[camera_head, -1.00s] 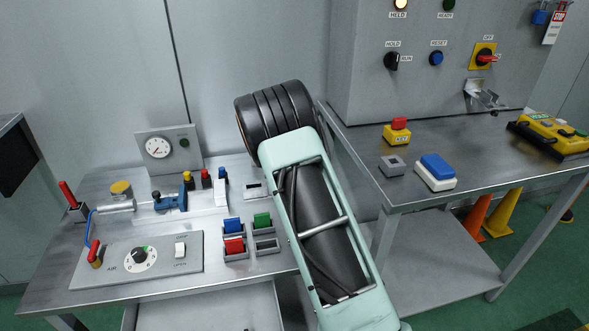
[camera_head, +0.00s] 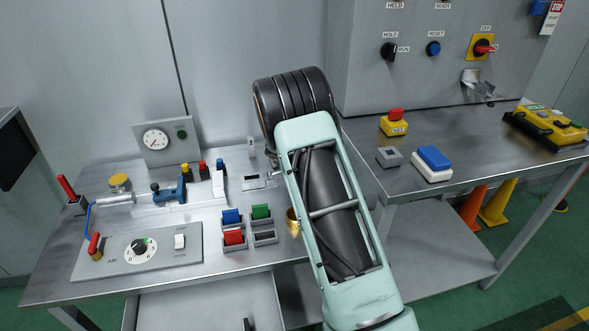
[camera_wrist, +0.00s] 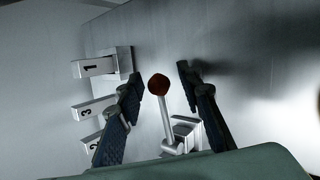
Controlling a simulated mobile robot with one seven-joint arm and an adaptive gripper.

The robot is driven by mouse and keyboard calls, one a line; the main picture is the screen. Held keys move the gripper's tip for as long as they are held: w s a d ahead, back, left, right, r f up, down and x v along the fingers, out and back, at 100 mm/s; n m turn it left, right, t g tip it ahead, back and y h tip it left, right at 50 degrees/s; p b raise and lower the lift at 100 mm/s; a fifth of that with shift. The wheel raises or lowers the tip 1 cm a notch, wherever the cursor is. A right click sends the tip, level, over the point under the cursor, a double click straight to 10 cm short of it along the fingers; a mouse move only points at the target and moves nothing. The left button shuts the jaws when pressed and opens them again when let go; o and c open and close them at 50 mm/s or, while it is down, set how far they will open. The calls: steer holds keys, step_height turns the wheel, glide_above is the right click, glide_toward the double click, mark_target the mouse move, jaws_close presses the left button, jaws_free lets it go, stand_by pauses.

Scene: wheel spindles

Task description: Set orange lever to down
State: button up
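A lever with a dark reddish-orange ball knob (camera_wrist: 158,86) and a pale metal stem stands on a light block base (camera_wrist: 184,134) in the wrist view. Its stem points up the picture, leaning slightly left. My gripper (camera_wrist: 160,76) is open, with one dark finger left of the knob and one right of it. The knob lies between the fingers, with a visible gap on both sides; the depth is hard to tell. In the head view my arm hides the gripper and I cannot make out this lever.
Blocks labelled 1 (camera_wrist: 92,68), 3 (camera_wrist: 92,110) and 2 stand left of my gripper. In the head view, red-handled levers (camera_head: 95,244), a control panel (camera_head: 110,262) and coloured rockers (camera_head: 233,237) occupy the left bench. A yellow button box (camera_head: 394,126) stands on the right bench.

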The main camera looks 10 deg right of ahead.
steer(key=shift+d, duration=0.1)
steer(key=v, duration=1.2)
